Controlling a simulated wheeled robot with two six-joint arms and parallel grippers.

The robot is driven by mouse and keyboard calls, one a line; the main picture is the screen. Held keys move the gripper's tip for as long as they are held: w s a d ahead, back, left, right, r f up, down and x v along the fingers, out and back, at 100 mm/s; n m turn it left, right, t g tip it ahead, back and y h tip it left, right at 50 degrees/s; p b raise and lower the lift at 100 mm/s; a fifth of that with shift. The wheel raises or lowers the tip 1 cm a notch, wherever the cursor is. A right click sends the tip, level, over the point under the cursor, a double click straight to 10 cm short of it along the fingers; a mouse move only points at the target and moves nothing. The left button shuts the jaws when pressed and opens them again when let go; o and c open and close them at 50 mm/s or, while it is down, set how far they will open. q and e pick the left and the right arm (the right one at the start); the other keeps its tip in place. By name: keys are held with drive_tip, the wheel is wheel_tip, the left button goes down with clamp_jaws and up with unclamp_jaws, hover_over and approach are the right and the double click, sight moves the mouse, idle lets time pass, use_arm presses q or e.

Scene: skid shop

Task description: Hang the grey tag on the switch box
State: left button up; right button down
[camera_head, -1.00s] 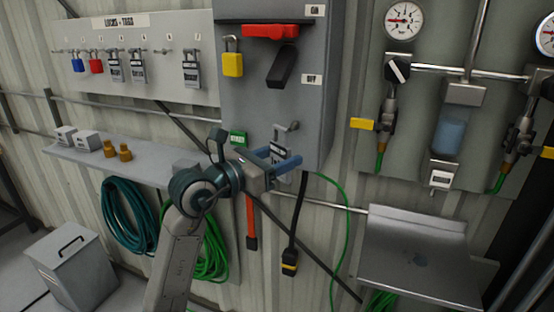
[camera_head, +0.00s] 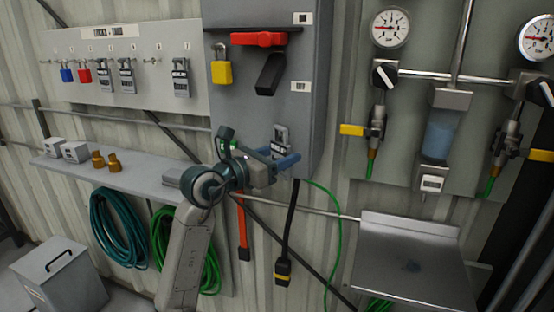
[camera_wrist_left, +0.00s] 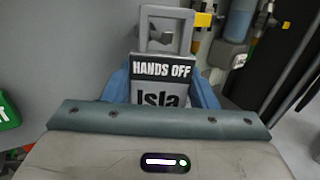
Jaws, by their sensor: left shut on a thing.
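The grey tag (camera_head: 281,137), with a black "HANDS OFF" band and a name starting "Isla", is upright between the blue fingers of my left gripper (camera_head: 284,157). The tag also shows in the left wrist view (camera_wrist_left: 162,68), with a grey loop on top. My left gripper is shut on it. It is at the lower front of the grey switch box (camera_head: 232,112). A small metal hook (camera_wrist_left: 160,38) shows through the loop in the wrist view; I cannot tell whether it passes through. My right gripper is not in view.
A yellow padlock (camera_head: 222,68), a red bar (camera_head: 258,39) and a black lever (camera_head: 270,75) are above on the box. A tag board (camera_head: 60,48) is left.

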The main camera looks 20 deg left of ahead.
use_arm(q)
drive_tip(key=shift+w+f, duration=0.3)
drive_tip(key=shift+w, duration=0.4)
drive_tip(key=shift+b, duration=0.4)
drive_tip(key=shift+f, duration=0.35)
drive_tip(key=o, duration=0.8)
drive_tip(key=shift+s+d, duration=0.1)
drive_tip(key=shift+o, duration=0.2)
drive_tip(key=shift+r, duration=0.2)
drive_tip(key=shift+r, duration=0.1)
